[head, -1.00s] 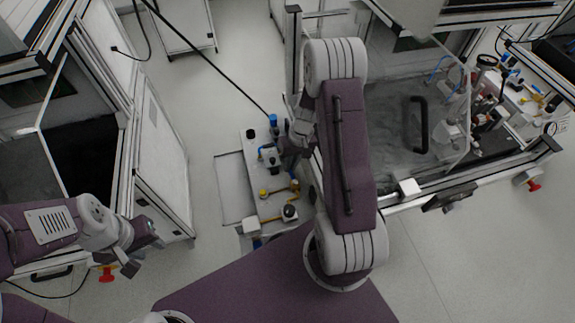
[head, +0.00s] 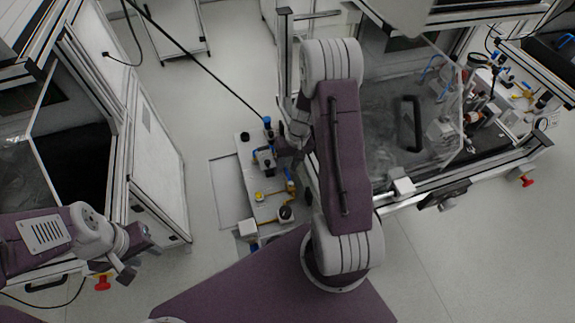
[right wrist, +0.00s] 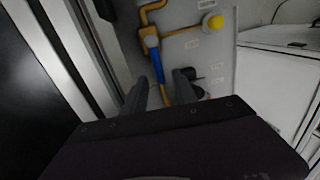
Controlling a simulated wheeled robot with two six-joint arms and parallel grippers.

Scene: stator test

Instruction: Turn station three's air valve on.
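A panel (head: 243,209) with pipes and fittings stands below centre in the head view. In the right wrist view, a blue lever handle (right wrist: 157,65) sits on a yellow pipe (right wrist: 150,38) on the grey panel. My right gripper (right wrist: 162,80) is open, with one finger on each side of the blue handle's lower end. I cannot tell whether either finger touches it. In the head view my right gripper (head: 290,148) hangs over the panel's right side, partly hidden by my arm. My left gripper (head: 130,262) is at lower left, away from the panel; its finger gap is unclear.
A yellow round knob (right wrist: 212,22) and dark fittings (right wrist: 190,75) are close to my right gripper. A framed station with a clear door (head: 430,110) stands right of the panel. A white cabinet (head: 158,160) stands left. Light floor (head: 195,100) lies between them.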

